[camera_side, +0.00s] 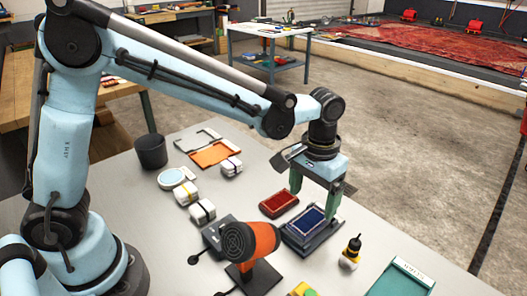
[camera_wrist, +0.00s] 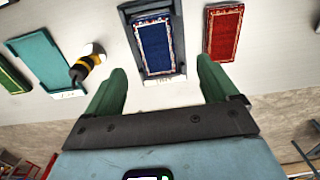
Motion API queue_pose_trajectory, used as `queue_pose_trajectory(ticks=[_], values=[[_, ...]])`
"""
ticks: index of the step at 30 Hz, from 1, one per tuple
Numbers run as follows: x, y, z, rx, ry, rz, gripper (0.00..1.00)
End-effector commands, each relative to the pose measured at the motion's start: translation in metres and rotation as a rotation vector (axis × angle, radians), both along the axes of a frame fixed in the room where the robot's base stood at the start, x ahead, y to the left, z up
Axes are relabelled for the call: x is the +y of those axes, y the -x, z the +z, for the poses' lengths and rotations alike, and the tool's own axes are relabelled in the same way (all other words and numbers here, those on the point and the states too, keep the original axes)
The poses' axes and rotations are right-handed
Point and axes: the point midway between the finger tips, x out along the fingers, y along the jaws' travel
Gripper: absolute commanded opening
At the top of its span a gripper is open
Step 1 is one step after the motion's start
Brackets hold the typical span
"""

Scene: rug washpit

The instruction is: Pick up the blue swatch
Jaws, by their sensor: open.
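The blue swatch (camera_side: 310,219) is a small rug-like rectangle with a pale border, lying on a dark grey tray (camera_side: 312,243). In the wrist view the blue swatch (camera_wrist: 155,48) lies ahead of my gripper, between the lines of its fingers, and the tray (camera_wrist: 127,14) shows around it. My gripper (camera_side: 314,198) has green fingers pointing down, spread apart over the tray area. In the wrist view my gripper (camera_wrist: 160,75) has nothing between its fingers. The side view does not clearly show the height gap to the swatch.
A red swatch (camera_side: 279,204) lies close beside the blue one. An orange and black device (camera_side: 254,246) stands in front. A yellow-and-black item (camera_side: 351,252) and a teal tray (camera_side: 402,279) are at the right. Several white strapped bundles and a dark cup (camera_side: 151,151) stand left.

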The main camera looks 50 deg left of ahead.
Motion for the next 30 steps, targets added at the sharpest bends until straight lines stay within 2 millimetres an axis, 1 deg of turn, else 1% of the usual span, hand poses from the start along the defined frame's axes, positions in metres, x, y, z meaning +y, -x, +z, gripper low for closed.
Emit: queue_pose_trajectory(ticks=[5,12,15,18,24,26,30], values=[[-0.001,0.001,-0.011,0.0,0.0,-0.001,0.87],[-0.004,0.005,-0.042,-0.001,0.0,0.0,0.87],[-0.004,0.005,-0.051,-0.002,0.0,0.0,0.87],[-0.004,0.006,-0.054,-0.002,-0.001,0.0,0.87],[-0.004,0.006,-0.054,-0.002,-0.001,0.0,0.87],[-0.004,0.006,-0.054,-0.002,-0.001,0.0,0.78],[-0.004,0.006,-0.054,-0.002,-0.001,0.0,0.57]])
